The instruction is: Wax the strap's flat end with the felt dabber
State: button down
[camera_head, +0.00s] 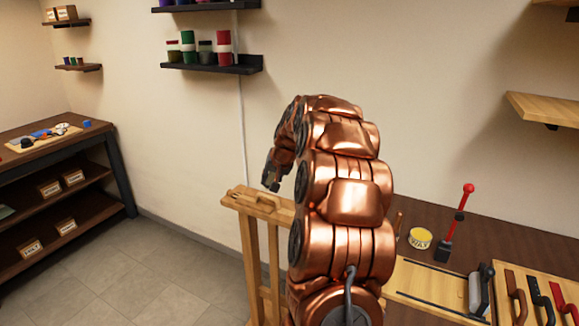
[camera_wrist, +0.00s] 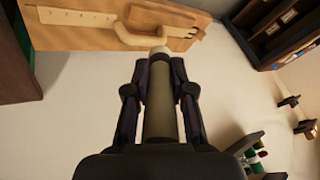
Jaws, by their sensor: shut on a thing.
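The felt dabber (camera_wrist: 159,110) is a dull olive-grey rod with a pale tip, seen in the wrist view. My gripper (camera_wrist: 158,72) is shut on it, with a finger on each side. In the head view my gripper (camera_head: 271,182) hangs beside the top of a wooden stand (camera_head: 258,203). In the wrist view the pale strap (camera_wrist: 75,18) lies on the stand's tan wooden top (camera_wrist: 65,40). A curved wooden clamp or handle (camera_wrist: 135,37) crosses it. The dabber's tip overlaps the edge of the top in view; I cannot tell whether it touches. A yellow wax tin (camera_head: 420,238) stands on the bench.
The brown bench (camera_head: 520,236) at right holds a red-handled tool (camera_head: 461,215), a wooden board (camera_head: 420,283) and a rack with several handled tools (camera_head: 540,295). Wall shelves (camera_head: 215,67) hang above. Open floor (camera_head: 150,275) lies left of the stand.

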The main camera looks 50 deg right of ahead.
jog(key=s+d+r+m, duration=0.1)
jog(key=s+d+r, duration=0.15)
jog(key=d, duration=0.25)
jog(key=shift+s+d+f, duration=0.1)
jog(key=shift+f, duration=1.2)
jog(key=shift+s+d+f, duration=0.1)
jog(key=shift+f, duration=1.2)
